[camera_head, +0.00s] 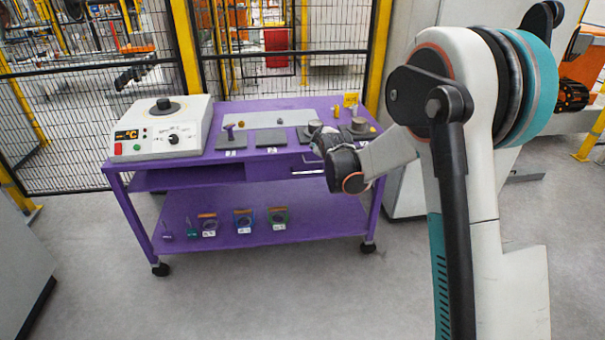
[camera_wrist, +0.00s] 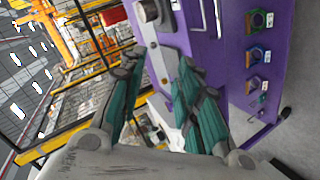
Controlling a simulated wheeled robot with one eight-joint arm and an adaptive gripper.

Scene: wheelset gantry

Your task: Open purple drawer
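The purple drawer (camera_head: 286,166) is at the right of the purple cart, just under its top, and its front looks flush with the cart. A thin pale handle (camera_head: 308,171) runs across it, and its right end is hidden by my gripper. In the wrist view a pale bar that looks like the handle (camera_wrist: 218,18) shows at the top, right of my fingers. My gripper (camera_wrist: 158,72) is open and empty, its teal fingers spread apart. In the head view my gripper (camera_head: 322,138) is near the cart top's front edge, above and right of the handle, apparently not touching it.
The purple cart (camera_head: 175,207) carries a hotplate device (camera_head: 160,128) at left and grey pads and metal weights on top. Several small coloured items stand on its lower shelf. A yellow-framed mesh fence (camera_head: 275,70) stands behind. The floor in front (camera_head: 300,290) is clear.

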